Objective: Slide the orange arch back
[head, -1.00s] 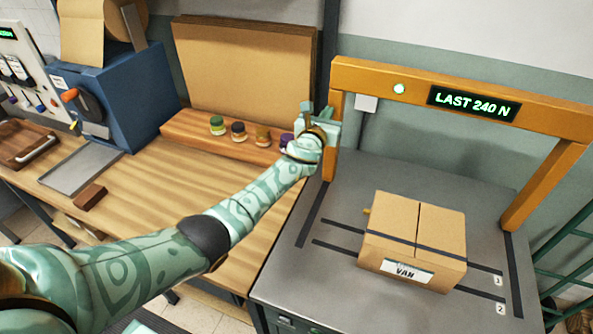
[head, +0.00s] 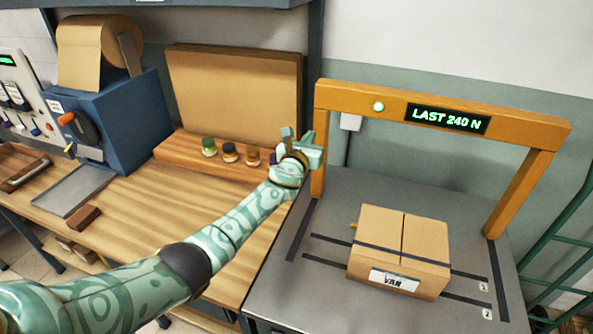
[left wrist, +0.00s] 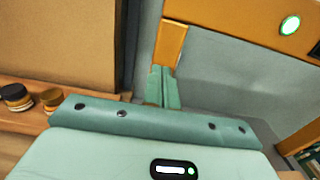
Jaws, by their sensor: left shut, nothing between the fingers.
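The orange arch (head: 545,133) stands over the grey table, one post at the left and one at the right. Its crossbar carries a lit green lamp and a display reading LAST 240 N. My left gripper (head: 303,143) is at the arch's left post, near its upper part, and partly covers it in the head view. In the left wrist view my shut fingers (left wrist: 162,88) point at the orange post (left wrist: 170,45), with nothing between them. I cannot tell whether the fingertips touch the post. My right gripper is out of view.
A taped cardboard box (head: 425,240) marked VAN sits on the grey table (head: 290,290) in front of the arch. Dark tape strips marked 1 and 2 lie there. Small jars (head: 229,152) stand on a wooden rack (head: 180,150) left of my gripper. A green rail (head: 560,225) is at right.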

